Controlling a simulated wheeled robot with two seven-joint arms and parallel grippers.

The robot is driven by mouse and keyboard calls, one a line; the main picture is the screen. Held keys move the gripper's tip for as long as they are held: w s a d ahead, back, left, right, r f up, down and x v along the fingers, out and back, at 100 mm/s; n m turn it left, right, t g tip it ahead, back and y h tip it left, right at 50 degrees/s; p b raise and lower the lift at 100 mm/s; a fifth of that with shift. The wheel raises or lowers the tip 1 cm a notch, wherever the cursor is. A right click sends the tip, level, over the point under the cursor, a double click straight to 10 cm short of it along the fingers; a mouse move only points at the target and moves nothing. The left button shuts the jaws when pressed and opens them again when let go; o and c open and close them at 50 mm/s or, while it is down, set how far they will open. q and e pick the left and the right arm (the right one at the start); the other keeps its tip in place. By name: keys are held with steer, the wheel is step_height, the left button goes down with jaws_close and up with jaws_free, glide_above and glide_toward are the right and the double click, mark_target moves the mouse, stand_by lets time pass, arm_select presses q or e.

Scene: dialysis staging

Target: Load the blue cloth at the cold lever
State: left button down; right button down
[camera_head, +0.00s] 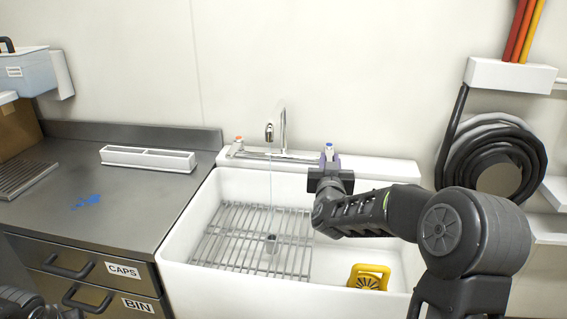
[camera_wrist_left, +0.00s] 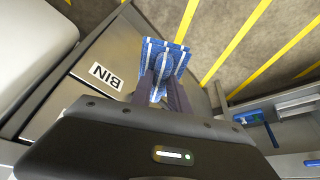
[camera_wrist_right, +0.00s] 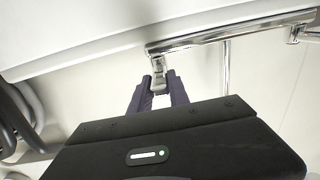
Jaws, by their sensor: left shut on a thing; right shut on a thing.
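The cold lever, with a blue top (camera_head: 329,147), stands at the right end of the tap on the sink's back ledge. My right gripper (camera_head: 329,168) is at this lever. In the right wrist view its fingers (camera_wrist_right: 158,92) are shut on the chrome lever (camera_wrist_right: 158,72). The blue cloth (camera_wrist_left: 162,55), checked with white lines, is held in my left gripper (camera_wrist_left: 163,80), which is shut on it over the floor near the BIN drawer. The cloth does not show in the head view. A blue splash (camera_head: 87,201) lies on the steel counter.
The white sink (camera_head: 240,284) holds a wire rack (camera_head: 232,240) and a yellow item (camera_head: 368,270). A thin stream falls from the spout (camera_head: 269,132). A red-topped lever (camera_head: 239,142) is at left. A white tray (camera_head: 148,159) stands on the counter (camera_head: 110,225), whose front is clear.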

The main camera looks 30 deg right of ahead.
arm_select(q)
step_height(320, 180, down, 7)
steer(key=b, duration=0.6)
steer(key=shift+s+d, duration=0.15)
steer(key=shift+d, duration=0.1)
arm_select(e)
steer(key=n+y, duration=0.1)
steer(key=d+n+t+y, duration=0.1)
steer(key=y, duration=0.1)
steer(key=shift+s+d+r+t, duration=0.1)
steer(key=shift+s+d+t, duration=0.05)
steer(key=shift+s+t, duration=0.2)
steer(key=c, duration=1.2)
jaws_free()
steer(key=shift+c, duration=0.2)
steer(key=shift+s, duration=0.1)
arm_select(q)
steer(key=shift+r, duration=0.15)
arm_select(e)
steer(key=v, duration=1.2)
